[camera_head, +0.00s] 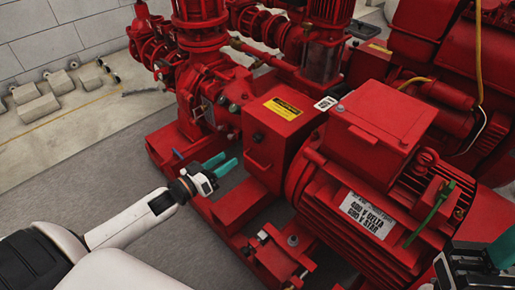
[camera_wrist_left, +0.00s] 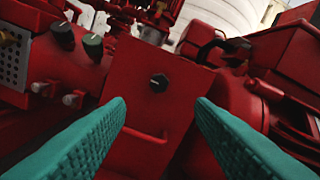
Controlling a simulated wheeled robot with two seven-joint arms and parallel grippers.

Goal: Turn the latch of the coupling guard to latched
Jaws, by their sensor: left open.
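The coupling guard is a red box (camera_head: 283,127) with a yellow label on its sloped top, in the middle of the head view. Its front face carries a small black round latch knob (camera_head: 257,137) above a red bar handle (camera_head: 258,161). In the left wrist view the latch knob (camera_wrist_left: 158,82) sits between and beyond my fingers, with the handle (camera_wrist_left: 145,134) below it. My left gripper (camera_head: 227,161) is open and empty, apart from the guard and facing its front. My right gripper (camera_head: 485,262) shows partly at the lower right corner; its opening is unclear.
The big red motor (camera_head: 370,170) stands right of the guard. Red pump pipework (camera_head: 205,85) with dark knobs is behind left. A red base frame (camera_head: 237,203) runs below the guard. The grey floor (camera_head: 120,160) at left is clear.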

